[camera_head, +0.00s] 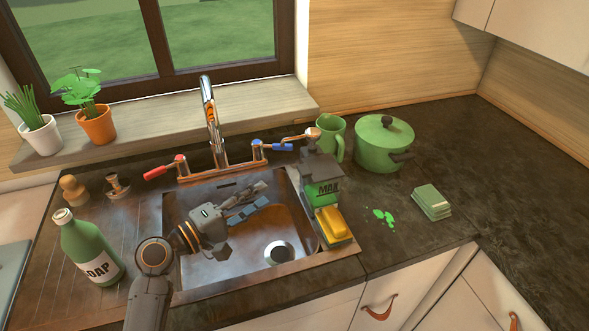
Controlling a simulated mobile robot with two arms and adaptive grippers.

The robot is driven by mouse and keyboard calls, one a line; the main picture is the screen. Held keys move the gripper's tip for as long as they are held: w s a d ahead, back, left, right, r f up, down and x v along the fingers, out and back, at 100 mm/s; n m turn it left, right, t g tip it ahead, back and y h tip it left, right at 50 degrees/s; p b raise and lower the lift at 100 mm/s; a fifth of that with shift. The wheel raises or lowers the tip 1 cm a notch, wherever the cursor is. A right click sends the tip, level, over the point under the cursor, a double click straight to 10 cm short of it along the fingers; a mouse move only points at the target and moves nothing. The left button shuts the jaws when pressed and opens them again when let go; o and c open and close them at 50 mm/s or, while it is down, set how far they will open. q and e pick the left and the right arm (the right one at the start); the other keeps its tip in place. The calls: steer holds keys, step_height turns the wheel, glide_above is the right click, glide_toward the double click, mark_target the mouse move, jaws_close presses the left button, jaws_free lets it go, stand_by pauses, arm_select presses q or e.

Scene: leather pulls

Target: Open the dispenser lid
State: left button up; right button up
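The dispenser appears to be the grey and green box marked "MAX" (324,193), standing upright at the right rim of the sink. Its grey top part (318,167) looks like the lid; from this angle I cannot tell whether it is shut. My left gripper (264,196) is over the sink, left of the dispenser and apart from it. Its fingers look spread, with nothing clearly between them. My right gripper is not in view.
A yellow sponge (331,223) sits in front of the dispenser. The tap (214,125) rises behind the sink (225,258), with red (163,170) and blue (276,147) handles. A soap bottle (88,250), green jug (331,136) and pot (378,150) stand nearby. The right counter is mostly clear.

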mark_target(300, 173)
arm_select(q)
steer(key=p+x, duration=0.2)
steer(key=x, duration=0.8)
steer(key=shift+w+d, duration=0.1)
steer(key=shift+d, duration=0.1)
steer(key=shift+w+d, duration=0.15)
steer(key=shift+c, duration=1.1)
jaws_close()
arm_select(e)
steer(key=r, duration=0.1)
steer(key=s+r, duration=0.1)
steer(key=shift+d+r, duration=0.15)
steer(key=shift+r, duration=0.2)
